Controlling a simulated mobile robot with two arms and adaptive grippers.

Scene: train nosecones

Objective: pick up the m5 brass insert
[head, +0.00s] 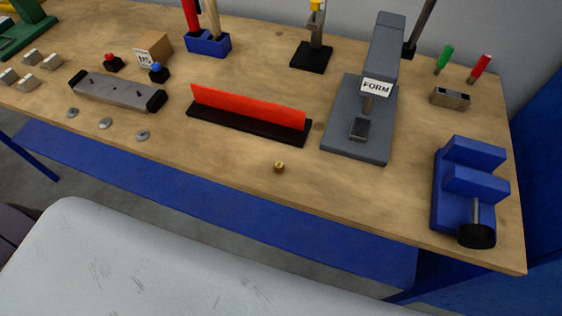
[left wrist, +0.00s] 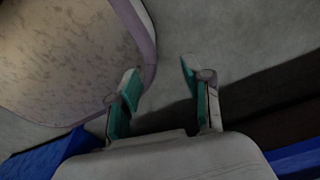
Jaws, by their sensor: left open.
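The brass insert (head: 279,167) is a small brass-coloured cylinder with a dark hole on top. It stands on the wooden workbench (head: 215,157) near the front edge, apart from other things. My left gripper (left wrist: 158,85) shows in the left wrist view, with its two teal-padded fingers spread apart and nothing between them. It points at the grey floor, and the insert is not in that view. Neither gripper shows in the head view.
Behind the insert stands a red strip in a black base (head: 247,113). A grey press marked FORM (head: 358,145) is to its right, and a blue vise (head: 470,190) at the far right. Several grey washers (head: 105,123) lie left. The bench around the insert is clear.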

